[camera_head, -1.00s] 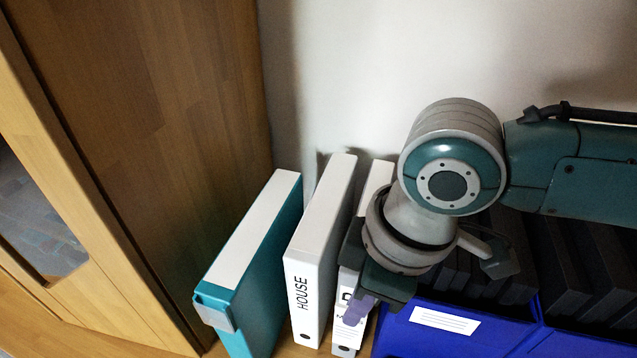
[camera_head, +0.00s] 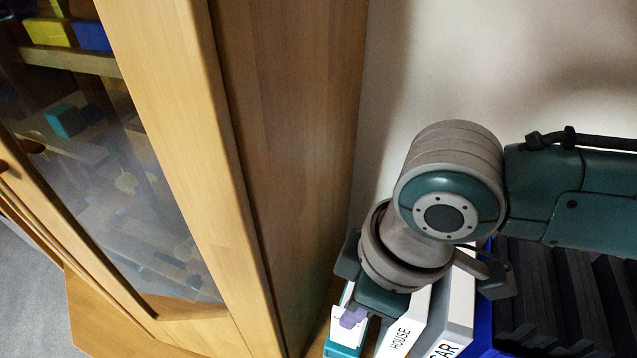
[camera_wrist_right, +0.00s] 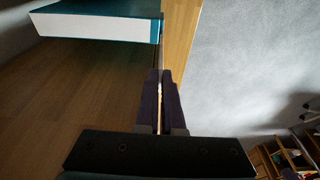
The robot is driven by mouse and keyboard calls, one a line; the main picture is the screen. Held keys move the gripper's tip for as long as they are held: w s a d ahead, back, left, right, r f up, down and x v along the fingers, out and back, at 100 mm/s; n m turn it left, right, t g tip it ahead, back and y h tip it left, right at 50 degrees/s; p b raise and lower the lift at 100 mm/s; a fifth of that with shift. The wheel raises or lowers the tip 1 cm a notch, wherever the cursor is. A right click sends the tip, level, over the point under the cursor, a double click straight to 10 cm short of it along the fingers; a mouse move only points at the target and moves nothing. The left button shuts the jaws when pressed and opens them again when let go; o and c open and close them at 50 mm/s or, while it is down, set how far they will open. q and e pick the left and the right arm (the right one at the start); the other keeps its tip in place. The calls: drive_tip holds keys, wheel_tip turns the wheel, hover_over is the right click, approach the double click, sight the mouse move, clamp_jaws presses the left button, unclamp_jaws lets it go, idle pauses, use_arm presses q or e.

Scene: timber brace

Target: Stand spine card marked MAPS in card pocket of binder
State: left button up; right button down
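My right gripper (camera_head: 350,318) is over the front of the teal binder (camera_head: 343,350). Its purple-tipped fingers are closed on a thin white spine card (camera_head: 343,327); no MAPS lettering is readable on it. In the right wrist view the fingers (camera_wrist_right: 161,95) are nearly together, with a thin pale edge between them. The teal binder (camera_wrist_right: 100,27) shows there at the upper left, apart from the fingertips. In the head view the gripper hides most of this binder and its front, so I cannot see the card pocket. My left gripper is not in view.
A white binder marked HOUSE (camera_head: 400,338) and another white binder with lettering ending AR (camera_head: 453,320) stand to the right. Blue boxes (camera_head: 483,335) with dark contents follow. A wooden cabinet (camera_head: 290,120) with a glass door rises close on the left.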

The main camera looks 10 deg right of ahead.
drive_tip(key=shift+r+p, duration=0.15)
drive_tip(key=shift+p, duration=0.2)
drive_tip(key=b, duration=0.4)
hover_over(348, 345)
drive_tip(key=f, duration=0.5)
drive_tip(key=shift+w+f, duration=0.1)
drive_tip(key=shift+w, duration=0.1)
drive_tip(key=shift+p, duration=0.3)
idle(0.6)
drive_tip(key=shift+f+b, duration=3.35)
drive_tip(key=shift+f, duration=0.9)
